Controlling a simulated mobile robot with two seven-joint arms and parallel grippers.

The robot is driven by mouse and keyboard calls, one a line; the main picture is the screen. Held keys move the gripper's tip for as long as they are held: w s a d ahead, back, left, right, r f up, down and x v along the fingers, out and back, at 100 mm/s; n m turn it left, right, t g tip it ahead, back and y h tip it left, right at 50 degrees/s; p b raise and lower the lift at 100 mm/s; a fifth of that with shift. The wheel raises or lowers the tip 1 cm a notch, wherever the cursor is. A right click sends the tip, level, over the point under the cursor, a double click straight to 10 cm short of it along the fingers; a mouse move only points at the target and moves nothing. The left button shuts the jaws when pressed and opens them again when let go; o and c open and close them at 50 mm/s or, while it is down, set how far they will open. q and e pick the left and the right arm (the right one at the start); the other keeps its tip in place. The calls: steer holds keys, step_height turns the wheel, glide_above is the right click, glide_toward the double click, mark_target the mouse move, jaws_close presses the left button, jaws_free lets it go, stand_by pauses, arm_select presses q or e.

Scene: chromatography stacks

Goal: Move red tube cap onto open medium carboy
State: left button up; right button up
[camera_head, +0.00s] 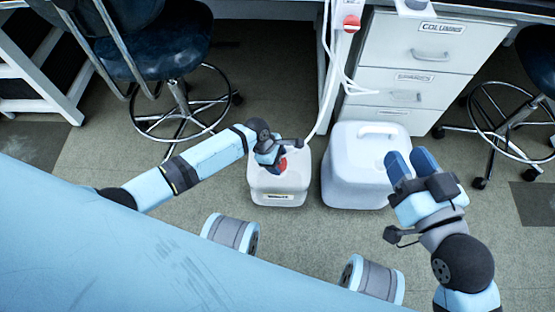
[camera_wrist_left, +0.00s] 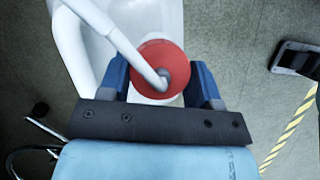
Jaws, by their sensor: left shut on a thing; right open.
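The red tube cap (camera_wrist_left: 150,55) has a white tube running from it to the upper left in the left wrist view. My left gripper (camera_wrist_left: 162,84) is shut on it, with a blue finger on each side. In the head view the cap (camera_head: 283,163) shows at my left gripper (camera_head: 276,160), over the top of the smaller white carboy (camera_head: 278,187). This carboy also shows beneath the cap in the wrist view (camera_wrist_left: 172,18). The gripper hides its mouth, so I cannot tell whether the cap touches it. My right gripper (camera_head: 412,162) is open and empty, in front of the larger carboy.
A larger white carboy (camera_head: 350,175) stands just right of the smaller one. White drawers (camera_head: 426,50) stand behind. Another red cap (camera_head: 351,24) hangs above by the drawers. Wheeled stools (camera_head: 172,100) stand left and right. Floor left of the smaller carboy is clear.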

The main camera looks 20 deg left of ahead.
arm_select(q)
steer(key=shift+p, duration=0.35)
steer(key=shift+r, duration=0.1)
steer(key=shift+p, duration=0.7)
steer(key=shift+f, duration=0.25)
steer(key=shift+f+b, duration=0.3)
steer(key=shift+f, duration=0.5)
steer(key=shift+f, duration=0.2)
steer(key=shift+f, duration=0.25)
